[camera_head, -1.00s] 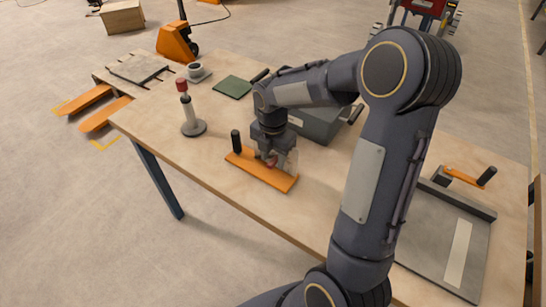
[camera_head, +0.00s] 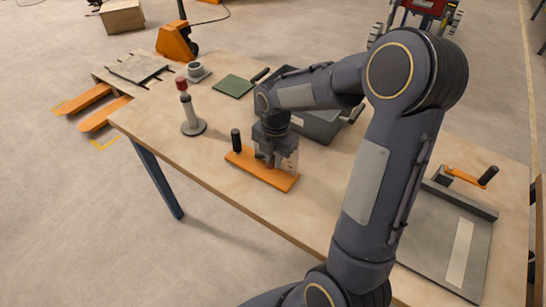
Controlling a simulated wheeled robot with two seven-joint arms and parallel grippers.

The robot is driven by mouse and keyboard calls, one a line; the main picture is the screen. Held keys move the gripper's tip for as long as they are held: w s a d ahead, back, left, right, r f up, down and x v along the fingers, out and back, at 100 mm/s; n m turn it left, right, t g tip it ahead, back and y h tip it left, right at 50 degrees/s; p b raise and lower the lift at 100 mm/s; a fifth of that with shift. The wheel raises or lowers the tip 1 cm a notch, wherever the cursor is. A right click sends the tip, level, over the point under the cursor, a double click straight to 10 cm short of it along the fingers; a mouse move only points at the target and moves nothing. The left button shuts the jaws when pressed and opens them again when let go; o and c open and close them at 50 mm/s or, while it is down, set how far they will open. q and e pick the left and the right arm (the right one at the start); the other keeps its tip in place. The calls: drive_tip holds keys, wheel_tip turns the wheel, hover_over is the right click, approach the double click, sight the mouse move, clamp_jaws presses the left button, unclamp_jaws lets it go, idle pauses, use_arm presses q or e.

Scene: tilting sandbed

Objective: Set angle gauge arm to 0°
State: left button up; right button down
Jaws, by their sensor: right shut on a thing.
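An orange plate (camera_head: 246,159) with an upright black handle (camera_head: 236,140) at its left end lies near the table's front edge. I take it for the angle gauge, but no scale can be read. My right gripper (camera_head: 275,161) points down over the middle of the plate and is shut on a small part there. A bit of red shows between or beside the fingers. The fingers hide most of the held part, so its angle cannot be told. My left gripper is not in view.
A red-topped post (camera_head: 193,120) on a round base stands left on the table (camera_head: 225,185). A grey box (camera_head: 318,127) is behind my gripper, with a green pad (camera_head: 234,87) further left. A grey tray (camera_head: 430,245) and an orange crank (camera_head: 464,176) are at right.

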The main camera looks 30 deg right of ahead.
drive_tip(key=f+b, duration=0.1)
drive_tip(key=b, duration=0.1)
drive_tip(key=s+f+t+b, duration=0.2)
drive_tip(key=b, duration=0.1)
drive_tip(key=shift+d+f+y+b, duration=0.3)
drive_tip(key=shift+d+f+y, duration=0.05)
drive_tip(key=shift+f+y, duration=0.05)
drive_tip(key=shift+s+d+f, duration=0.1)
drive_tip(key=shift+s+f, duration=0.05)
drive_tip(key=shift+f, duration=0.3)
drive_tip(key=shift+r, duration=0.1)
drive_tip(key=c, duration=1.3)
unclamp_jaws()
drive_tip(key=shift+c, duration=0.2)
drive_tip(key=shift+r, duration=0.1)
drive_tip(key=v, duration=0.7)
drive_tip(key=shift+s+r, duration=0.15)
drive_tip(key=shift+r, duration=0.15)
